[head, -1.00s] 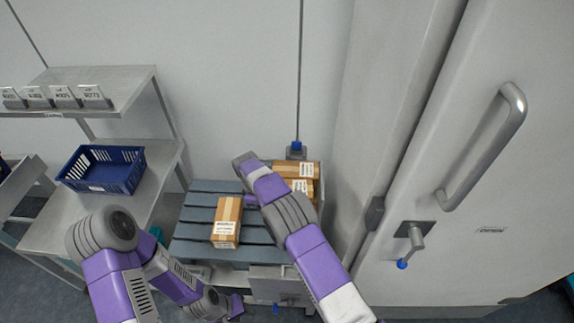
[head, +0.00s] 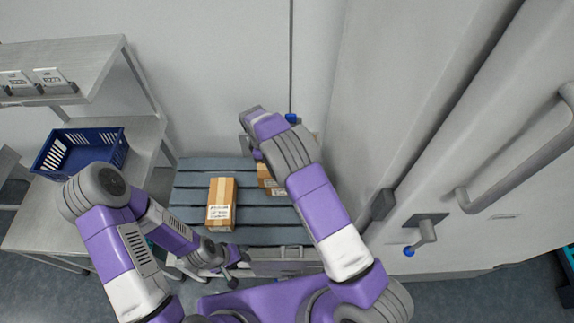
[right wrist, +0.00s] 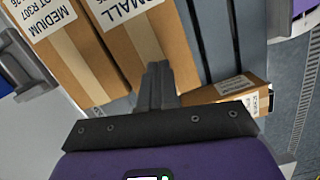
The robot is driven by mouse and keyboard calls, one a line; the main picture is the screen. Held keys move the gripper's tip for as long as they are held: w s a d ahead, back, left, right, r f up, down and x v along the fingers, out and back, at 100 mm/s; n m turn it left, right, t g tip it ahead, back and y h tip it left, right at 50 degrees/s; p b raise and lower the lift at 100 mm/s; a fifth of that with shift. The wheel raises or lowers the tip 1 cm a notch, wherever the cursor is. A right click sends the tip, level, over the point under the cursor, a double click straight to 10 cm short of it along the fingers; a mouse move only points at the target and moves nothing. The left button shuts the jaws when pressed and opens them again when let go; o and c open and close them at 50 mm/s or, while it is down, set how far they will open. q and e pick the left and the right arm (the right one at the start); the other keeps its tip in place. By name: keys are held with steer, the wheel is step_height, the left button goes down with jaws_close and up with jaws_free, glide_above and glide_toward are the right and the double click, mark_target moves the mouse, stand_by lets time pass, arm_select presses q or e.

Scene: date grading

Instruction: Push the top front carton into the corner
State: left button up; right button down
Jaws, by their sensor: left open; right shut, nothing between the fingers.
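Several brown taped cartons rest on a grey slatted pallet (head: 189,193). One carton (head: 221,203) with a white label lies alone near the middle. Others (head: 265,175) at the right are mostly hidden behind my right arm, so I cannot tell which is the top front one. In the right wrist view, my right gripper (right wrist: 158,72) is shut and empty, its fingertips over a carton labelled SMALL (right wrist: 148,40); contact is unclear. Beside it is a carton labelled MEDIUM (right wrist: 68,50), and another carton (right wrist: 215,94) lies right of the fingers. My left gripper (head: 236,262) is open, low at the pallet's front edge.
A steel rack at the left holds a blue crate (head: 80,150) and label stands (head: 50,78). A pale wall stands behind the pallet. A large door with a handle (head: 520,150) and a latch (head: 427,230) stands close at the right.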

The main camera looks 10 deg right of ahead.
steer(key=d, duration=0.2)
steer(key=s+d, duration=0.2)
steer(key=d, duration=0.1)
steer(key=shift+s+d+f, duration=0.2)
steer(key=shift+d+f, duration=0.15)
steer(key=shift+f, duration=0.05)
steer(key=shift+f+b, duration=0.3)
steer(key=shift+b, duration=0.05)
steer(key=shift+s+a+f, duration=0.1)
steer(key=shift+f, duration=0.1)
